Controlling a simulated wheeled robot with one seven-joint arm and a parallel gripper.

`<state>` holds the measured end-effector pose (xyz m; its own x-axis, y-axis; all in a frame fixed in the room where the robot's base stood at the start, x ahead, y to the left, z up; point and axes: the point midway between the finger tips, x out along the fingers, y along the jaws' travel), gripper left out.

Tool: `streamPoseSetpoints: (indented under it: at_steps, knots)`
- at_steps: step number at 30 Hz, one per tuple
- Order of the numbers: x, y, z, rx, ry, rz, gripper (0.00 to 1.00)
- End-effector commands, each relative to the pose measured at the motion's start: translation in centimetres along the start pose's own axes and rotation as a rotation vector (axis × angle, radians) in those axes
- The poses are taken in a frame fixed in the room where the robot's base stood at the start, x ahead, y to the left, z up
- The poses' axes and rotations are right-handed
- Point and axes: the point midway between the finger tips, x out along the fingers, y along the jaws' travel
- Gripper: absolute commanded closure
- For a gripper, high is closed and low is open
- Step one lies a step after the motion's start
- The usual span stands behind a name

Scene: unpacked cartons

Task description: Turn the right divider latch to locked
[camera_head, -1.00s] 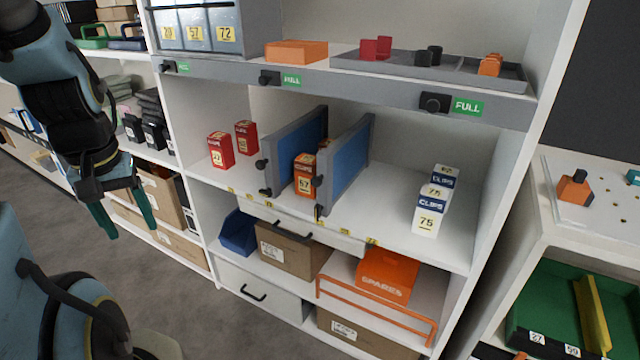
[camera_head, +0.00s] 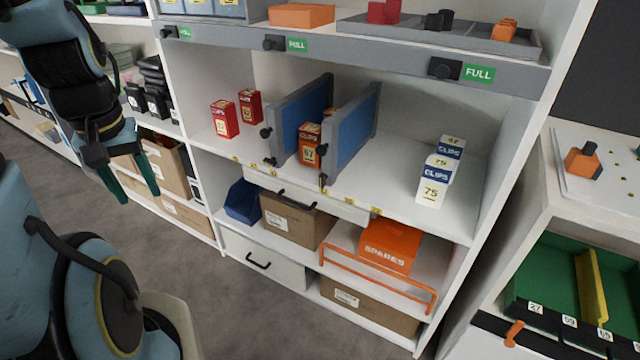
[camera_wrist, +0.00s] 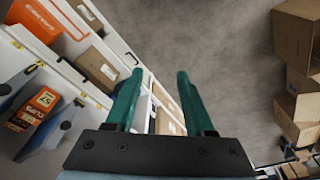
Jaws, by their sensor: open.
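Two blue dividers with grey frames stand on the middle shelf in the head view. The right divider (camera_head: 357,130) has a dark latch (camera_head: 323,150) with a knob on its front edge. The left divider (camera_head: 303,110) has a similar dark latch (camera_head: 266,133). An orange carton (camera_head: 309,146) stands between the dividers. My gripper (camera_head: 132,186) hangs in front of the shelving at the left, away from both latches. In the wrist view its green fingers (camera_wrist: 157,92) are apart with nothing between them. Whether the right latch is locked is too small to tell.
Red cartons (camera_head: 225,119) stand left of the dividers, and white-and-blue cartons (camera_head: 431,192) stand to the right. A drawer front (camera_head: 310,197) lies below the shelf. An orange SPARES bin (camera_head: 388,247) sits lower right. The floor before the shelving is clear.

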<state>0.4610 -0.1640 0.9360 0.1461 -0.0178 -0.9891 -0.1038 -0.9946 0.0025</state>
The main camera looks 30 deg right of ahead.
Motion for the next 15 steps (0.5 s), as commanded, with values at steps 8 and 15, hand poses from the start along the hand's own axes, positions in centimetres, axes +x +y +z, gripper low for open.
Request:
streamPoseSetpoints:
  at_steps: [8,15]
  knots:
    - [6.6,2.6,-2.9,0.12,0.197,0.006,0.5]
    - [11.3,7.1,-6.3,0.255,0.45,0.058,0.5]
